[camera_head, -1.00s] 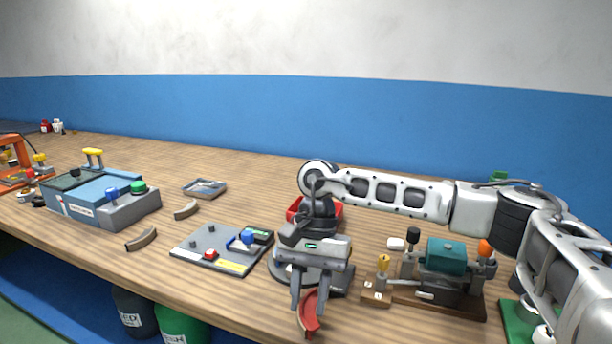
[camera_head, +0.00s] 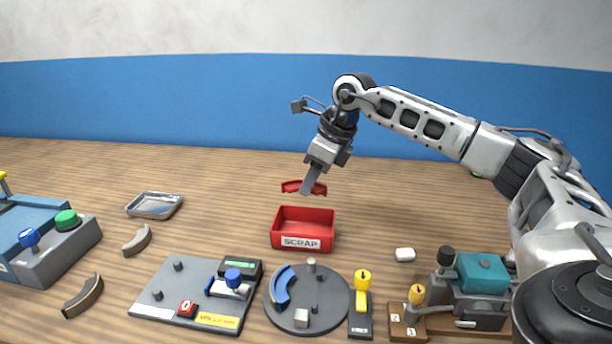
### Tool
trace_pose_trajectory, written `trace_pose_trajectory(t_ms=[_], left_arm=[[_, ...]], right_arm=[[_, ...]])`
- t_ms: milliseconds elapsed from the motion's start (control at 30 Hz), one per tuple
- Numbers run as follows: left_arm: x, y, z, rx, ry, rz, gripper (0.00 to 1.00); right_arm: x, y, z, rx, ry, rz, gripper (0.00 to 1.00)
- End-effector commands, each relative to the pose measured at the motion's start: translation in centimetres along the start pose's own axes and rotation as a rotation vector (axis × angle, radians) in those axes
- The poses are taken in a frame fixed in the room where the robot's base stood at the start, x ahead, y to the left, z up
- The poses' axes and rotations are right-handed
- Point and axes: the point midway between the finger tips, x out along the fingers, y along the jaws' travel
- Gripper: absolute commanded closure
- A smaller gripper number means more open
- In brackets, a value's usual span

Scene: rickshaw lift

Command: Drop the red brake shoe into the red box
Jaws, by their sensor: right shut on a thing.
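The red brake shoe (camera_head: 291,187) is a short curved piece in the jaws of my right gripper (camera_head: 308,188). The gripper is shut on it and points downward. The shoe is held in the air above the red box (camera_head: 303,242), apart from it. The box is open at the top, labelled SCRAP, and looks empty. My left gripper is not in view.
A round grey plate (camera_head: 332,304) with a blue curved shoe (camera_head: 282,287) is in front of the box. A grey control panel (camera_head: 165,290) lies to its left. Brown curved shoes (camera_head: 138,241) and a metal tray (camera_head: 155,205) lie further left. A teal-topped device (camera_head: 480,275) stands at right.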

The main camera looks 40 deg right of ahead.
Motion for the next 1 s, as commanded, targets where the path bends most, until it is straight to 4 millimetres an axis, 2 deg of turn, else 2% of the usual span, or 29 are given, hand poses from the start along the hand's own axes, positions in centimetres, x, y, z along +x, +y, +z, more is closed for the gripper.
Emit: trace_pose_trajectory(t_ms=[200, 600, 1000], left_arm=[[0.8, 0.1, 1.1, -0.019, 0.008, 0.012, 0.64], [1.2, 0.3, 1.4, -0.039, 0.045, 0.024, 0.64], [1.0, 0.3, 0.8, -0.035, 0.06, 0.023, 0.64]], right_arm=[[2.0, 0.0, -0.8, -0.002, -0.001, 0.001, 0.98], [5.1, 0.1, -2.1, -0.004, -0.001, 0.001, 0.98], [5.5, 0.1, -2.2, -0.004, -0.002, 0.001, 0.98]])
